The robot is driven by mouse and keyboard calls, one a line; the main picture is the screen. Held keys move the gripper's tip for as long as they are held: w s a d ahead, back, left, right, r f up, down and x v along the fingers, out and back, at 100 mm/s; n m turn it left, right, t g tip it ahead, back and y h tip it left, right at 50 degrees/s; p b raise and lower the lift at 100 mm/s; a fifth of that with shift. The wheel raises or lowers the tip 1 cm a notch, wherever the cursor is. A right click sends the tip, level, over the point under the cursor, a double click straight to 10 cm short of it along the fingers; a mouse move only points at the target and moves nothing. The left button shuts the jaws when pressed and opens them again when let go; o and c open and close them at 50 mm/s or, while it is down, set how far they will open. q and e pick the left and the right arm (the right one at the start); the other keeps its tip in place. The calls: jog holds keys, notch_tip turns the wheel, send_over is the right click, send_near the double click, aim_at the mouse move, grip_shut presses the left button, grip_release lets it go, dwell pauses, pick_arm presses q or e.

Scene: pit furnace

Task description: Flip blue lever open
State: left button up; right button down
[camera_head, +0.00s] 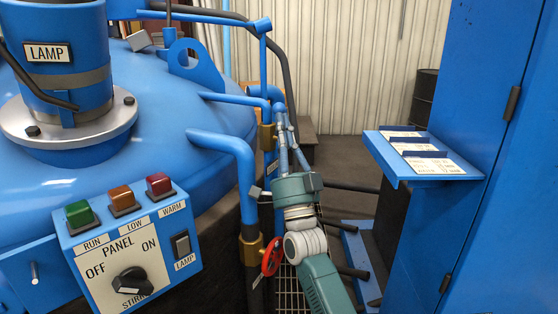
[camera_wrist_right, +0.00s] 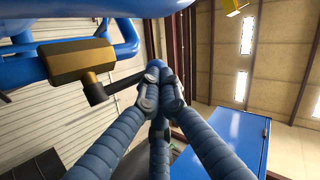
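The blue lever (camera_wrist_right: 154,69) shows in the right wrist view as a rounded blue end between my fingertips. A dark stem links it to a brass valve body (camera_wrist_right: 80,61) on a blue pipe. The brass valve (camera_head: 266,137) also shows in the head view, just left of my fingers. My right gripper (camera_head: 286,130) reaches up beside the pipe. In the wrist view its fingers (camera_wrist_right: 162,98) are drawn together around the lever and hide most of it. My left gripper is in neither view.
The control panel (camera_head: 130,250) and blue furnace lid (camera_head: 160,110) fill the left. A blue cabinet (camera_head: 505,190) with a shelf (camera_head: 423,164) stands right.

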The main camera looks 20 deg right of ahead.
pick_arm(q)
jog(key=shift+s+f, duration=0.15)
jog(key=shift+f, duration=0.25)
pick_arm(e)
jog(key=shift+w+d+r, duration=0.4)
jog(key=shift+r, duration=0.35)
